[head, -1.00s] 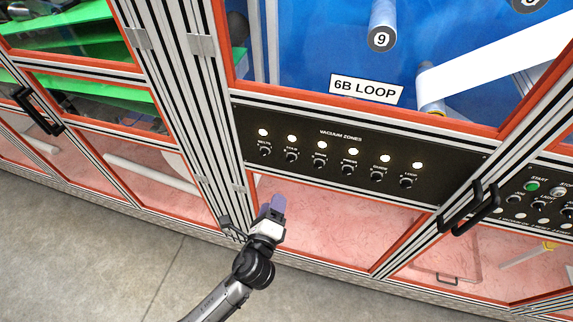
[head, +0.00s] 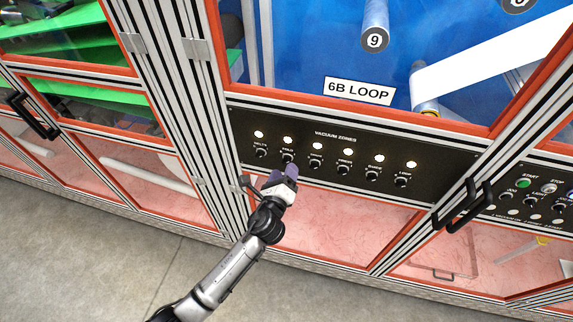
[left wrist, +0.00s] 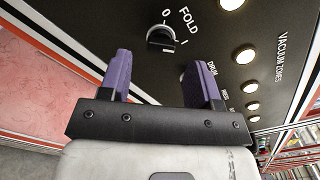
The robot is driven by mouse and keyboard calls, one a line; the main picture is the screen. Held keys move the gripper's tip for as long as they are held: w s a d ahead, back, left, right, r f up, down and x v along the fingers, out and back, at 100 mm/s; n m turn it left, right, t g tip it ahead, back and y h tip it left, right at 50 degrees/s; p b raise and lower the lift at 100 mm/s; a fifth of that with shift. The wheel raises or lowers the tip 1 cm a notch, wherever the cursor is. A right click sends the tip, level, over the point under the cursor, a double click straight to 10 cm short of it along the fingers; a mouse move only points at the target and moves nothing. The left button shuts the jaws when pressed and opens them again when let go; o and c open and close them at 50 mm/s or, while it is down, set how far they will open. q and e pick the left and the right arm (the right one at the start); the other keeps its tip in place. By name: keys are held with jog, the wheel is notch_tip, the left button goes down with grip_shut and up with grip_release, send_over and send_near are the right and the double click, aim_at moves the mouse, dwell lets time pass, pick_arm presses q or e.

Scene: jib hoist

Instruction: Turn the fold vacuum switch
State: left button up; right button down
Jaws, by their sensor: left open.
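The fold switch (left wrist: 161,38) is a small black knob with a light pointer line, labelled FOLD with marks 0 and I, on the black vacuum zones panel (head: 425,166). In the head view the fold switch (head: 288,159) is second from the left in the row, under a lit white lamp. My left gripper (head: 287,172) is just below it. In the left wrist view the purple fingers of my left gripper (left wrist: 158,80) are open, and the fold switch is ahead of the gap, apart from both fingers. My right gripper is not in view.
Several similar knobs and lit lamps line the panel; the drum knob (head: 317,161) is right of the fold switch. A black door handle (head: 465,208) sticks out at the right. Clear floor (head: 90,260) lies at the lower left.

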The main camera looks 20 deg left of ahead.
aim_at(287, 160)
pick_arm(q)
jog(key=shift+w+a, duration=0.1)
jog(key=shift+w, duration=1.4)
jog(key=c, duration=0.9)
jog(key=shift+n, duration=0.3)
jog(key=shift+r+n+b, duration=0.2)
jog(key=shift+n+b, duration=0.2)
jog(key=shift+n, duration=3.9)
jog(key=shift+r+n+b, duration=0.15)
jog(key=shift+n+b, duration=0.2)
jog(key=shift+n, duration=3.95)
